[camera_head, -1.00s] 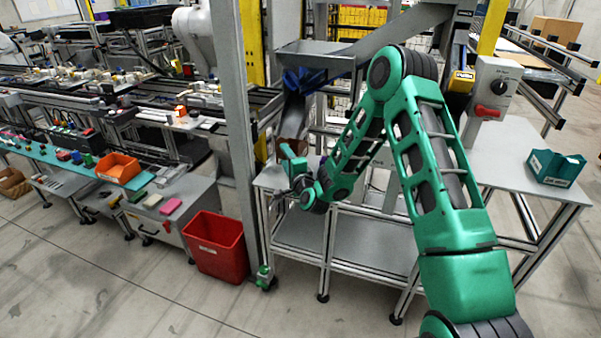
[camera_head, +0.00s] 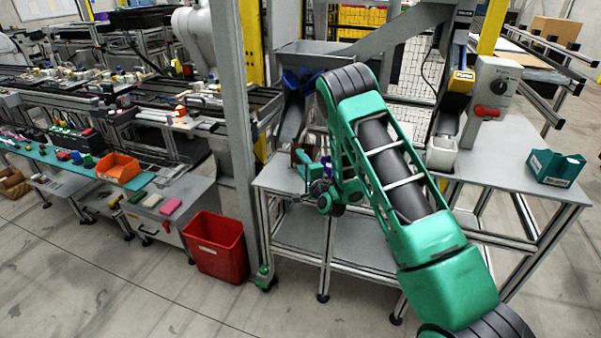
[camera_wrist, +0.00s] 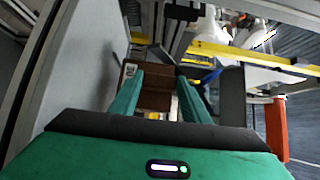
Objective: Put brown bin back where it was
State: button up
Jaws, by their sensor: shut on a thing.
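The brown bin (camera_head: 301,154) is at the left end of the grey table, below the chute; it is small and partly hidden behind my gripper. My gripper (camera_head: 306,166) is shut on it. In the wrist view the brown bin (camera_wrist: 156,99) lies between my two green fingers (camera_wrist: 154,100), with a pale label on its left part. I cannot tell whether the bin touches the table top.
A grey post (camera_head: 236,130) stands left, with a red bin (camera_head: 215,247) on the floor.

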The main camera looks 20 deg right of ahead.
jog(key=shift+f, duration=1.75)
jog(key=o, duration=1.1)
